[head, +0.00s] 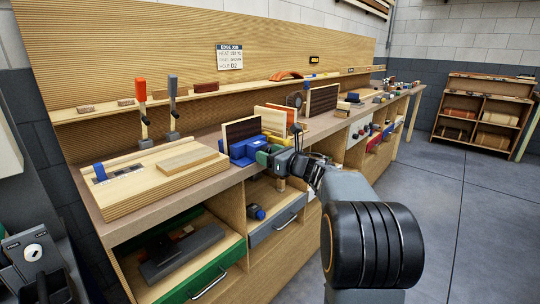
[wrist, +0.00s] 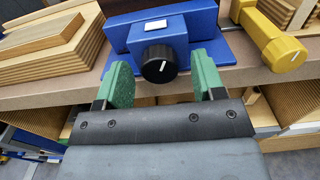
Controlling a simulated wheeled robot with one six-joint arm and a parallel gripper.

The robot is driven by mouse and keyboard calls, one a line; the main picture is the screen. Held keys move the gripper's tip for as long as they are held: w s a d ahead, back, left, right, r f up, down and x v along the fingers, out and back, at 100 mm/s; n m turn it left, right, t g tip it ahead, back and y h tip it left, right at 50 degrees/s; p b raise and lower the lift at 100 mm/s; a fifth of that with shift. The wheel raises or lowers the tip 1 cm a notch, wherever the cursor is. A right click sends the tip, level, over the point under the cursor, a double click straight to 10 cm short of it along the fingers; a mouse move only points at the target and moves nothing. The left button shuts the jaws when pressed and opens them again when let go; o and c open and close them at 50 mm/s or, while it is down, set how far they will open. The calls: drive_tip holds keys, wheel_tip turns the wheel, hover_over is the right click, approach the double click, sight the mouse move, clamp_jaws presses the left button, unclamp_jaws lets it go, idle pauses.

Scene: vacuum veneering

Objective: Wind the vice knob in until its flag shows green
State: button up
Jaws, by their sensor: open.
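The blue vice (head: 241,147) stands on the bench edge with a dark panel (head: 241,131) upright at it. In the wrist view the blue vice (wrist: 199,38) carries a black round knob (wrist: 159,66) with a white pointer line. A small white plate (wrist: 156,26) shows above the knob; I cannot tell if it is the flag, and I see no green on the vice. My gripper (wrist: 162,62) is open, with one green finger on each side of the knob and a visible gap on both sides. In the head view my gripper (head: 268,157) is at the vice's front.
A yellow vice with a yellow knob (wrist: 285,53) stands close to the right. Stacked wooden boards (wrist: 40,52) lie to the left. The bench front edge (wrist: 55,96) runs below the vices. Open drawers, one green-fronted (head: 205,280) and one grey-fronted (head: 279,230), stick out under the bench.

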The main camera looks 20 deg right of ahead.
drive_tip(key=c, duration=0.9)
drive_tip(key=shift+c, duration=0.2)
drive_tip(key=shift+m, duration=0.3)
